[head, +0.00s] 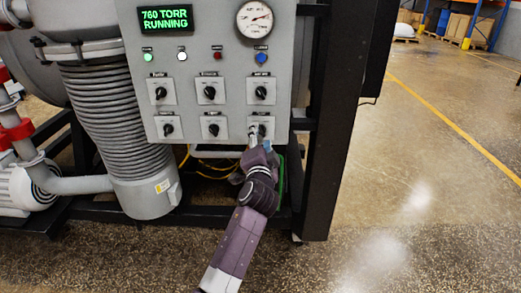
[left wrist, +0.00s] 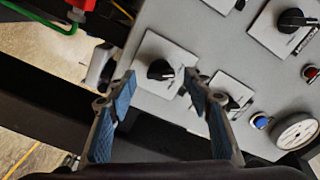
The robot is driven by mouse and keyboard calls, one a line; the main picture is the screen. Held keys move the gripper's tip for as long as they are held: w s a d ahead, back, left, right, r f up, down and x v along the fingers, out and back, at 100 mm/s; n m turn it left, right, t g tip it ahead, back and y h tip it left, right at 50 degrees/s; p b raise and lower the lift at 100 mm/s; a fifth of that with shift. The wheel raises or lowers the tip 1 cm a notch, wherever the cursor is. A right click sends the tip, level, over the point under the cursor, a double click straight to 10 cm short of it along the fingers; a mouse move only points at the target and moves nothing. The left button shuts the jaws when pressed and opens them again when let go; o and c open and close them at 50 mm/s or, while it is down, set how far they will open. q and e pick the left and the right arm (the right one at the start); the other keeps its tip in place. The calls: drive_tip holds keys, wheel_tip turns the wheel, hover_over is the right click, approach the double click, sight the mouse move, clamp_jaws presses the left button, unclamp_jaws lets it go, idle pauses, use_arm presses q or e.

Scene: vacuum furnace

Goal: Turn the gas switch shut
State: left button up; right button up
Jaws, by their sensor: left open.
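The grey control panel (head: 225,62) carries two rows of black rotary switches on white plates. Their labels are too small to read, so I cannot tell by text which is the gas switch. My left gripper (head: 256,138) is at the lower right switch (head: 261,129) and partly covers it. In the left wrist view this black knob (left wrist: 160,69) shows between and beyond the two open blue-padded fingers (left wrist: 158,88). Whether a finger touches it I cannot tell. The upper right switch (head: 261,92) is partly behind a finger in the wrist view. My right gripper is not in view.
A green display (head: 165,19) reads 760 TORR RUNNING. A round gauge (head: 254,18) and a blue button (head: 261,58) sit above the right switches. A dark frame post (head: 335,110) stands right of the panel. The floor farther right is open.

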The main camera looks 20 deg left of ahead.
use_arm(q)
drive_tip(key=v, duration=1)
drive_tip(key=shift+s, duration=0.25)
drive_tip(key=s+d+f+g+h, duration=0.1)
drive_tip(key=d+f+g+h, duration=0.1)
drive_tip(key=f, duration=1.1)
drive_tip(key=s+d+f+g+h, duration=0.1)
drive_tip(key=d+f+g, duration=0.1)
drive_tip(key=f, duration=1.2)
drive_tip(key=s+f+g+h, duration=0.1)
drive_tip(key=s+f+g, duration=0.1)
drive_tip(key=s+f, duration=0.7)
drive_tip(key=s+f+g+h, duration=0.1)
drive_tip(key=s+f+g, duration=0.25)
drive_tip(key=f, duration=0.95)
drive_tip(key=s+a+f+n+g, duration=0.2)
drive_tip(key=s+f, duration=0.6)
drive_tip(key=s, duration=0.3)
drive_tip(key=s+a+f+n+g, duration=0.1)
drive_tip(key=s+f, duration=0.6)
drive_tip(key=s, duration=0.3)
drive_tip(key=s+a+f+n+g, duration=0.1)
drive_tip(key=s+a+f+g, duration=0.1)
drive_tip(key=s, duration=0.9)
drive_tip(key=s+a+f+n+g, duration=0.2)
drive_tip(key=s+f, duration=0.3)
drive_tip(key=s, duration=0.6)
drive_tip(key=shift+s+a, duration=0.2)
drive_tip(key=shift+a, duration=0.3)
